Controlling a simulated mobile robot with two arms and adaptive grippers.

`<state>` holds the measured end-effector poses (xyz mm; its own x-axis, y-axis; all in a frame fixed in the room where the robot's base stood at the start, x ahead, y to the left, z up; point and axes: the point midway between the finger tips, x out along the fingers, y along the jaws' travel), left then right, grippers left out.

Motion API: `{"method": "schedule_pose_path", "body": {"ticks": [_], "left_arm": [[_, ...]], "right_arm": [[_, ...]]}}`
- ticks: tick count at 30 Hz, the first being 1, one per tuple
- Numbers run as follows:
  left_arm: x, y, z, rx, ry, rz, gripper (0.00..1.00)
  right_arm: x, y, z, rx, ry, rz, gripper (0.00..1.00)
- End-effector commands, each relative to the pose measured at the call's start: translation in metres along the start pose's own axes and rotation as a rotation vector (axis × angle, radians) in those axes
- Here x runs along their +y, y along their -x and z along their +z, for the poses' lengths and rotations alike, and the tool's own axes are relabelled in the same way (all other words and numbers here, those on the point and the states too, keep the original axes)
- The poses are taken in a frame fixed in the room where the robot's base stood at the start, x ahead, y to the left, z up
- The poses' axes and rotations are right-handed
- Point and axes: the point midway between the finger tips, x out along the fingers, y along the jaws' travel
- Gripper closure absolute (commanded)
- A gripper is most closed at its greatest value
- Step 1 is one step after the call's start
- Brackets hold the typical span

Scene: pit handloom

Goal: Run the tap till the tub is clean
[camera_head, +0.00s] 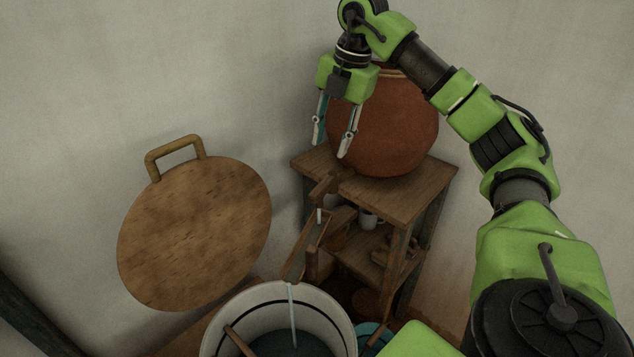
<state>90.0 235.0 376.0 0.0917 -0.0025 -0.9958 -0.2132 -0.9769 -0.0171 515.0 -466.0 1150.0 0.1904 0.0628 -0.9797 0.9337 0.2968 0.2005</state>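A large clay pot (390,135) stands on a wooden stand (415,190). A wooden tap (326,186) juts out at the stand's front left edge. A thin pale stream falls from it to a sloping wooden chute (304,252), and another runs from the chute into the white tub (228,318). The tub has a dark band near its rim and holds dark bluish liquid; its lower part is cut off. My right gripper (332,147) is open and empty, fingers pointing down just above the tap. My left gripper is out of view.
A round wooden lid (195,235) with a handle is at the left by the wall. A stick (239,341) rests in the tub. A cup (369,219) sits on the stand's shelf. A teal vessel (372,334) is close at the tub's right.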

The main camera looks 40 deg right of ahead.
Motion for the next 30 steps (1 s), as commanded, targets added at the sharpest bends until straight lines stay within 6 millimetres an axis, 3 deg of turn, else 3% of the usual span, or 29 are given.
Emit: {"method": "schedule_pose_path", "body": {"ticks": [5, 21, 30], "left_arm": [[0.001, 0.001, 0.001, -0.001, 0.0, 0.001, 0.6], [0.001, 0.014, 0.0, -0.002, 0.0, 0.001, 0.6], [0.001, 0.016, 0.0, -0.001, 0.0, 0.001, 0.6]], "right_arm": [[-0.004, -0.016, 0.002, -0.004, -0.008, -0.013, 0.67], [-0.003, -0.119, 0.001, -0.001, -0.004, -0.009, 0.67], [-0.003, -0.137, 0.001, -0.002, -0.003, -0.006, 0.67]]}}
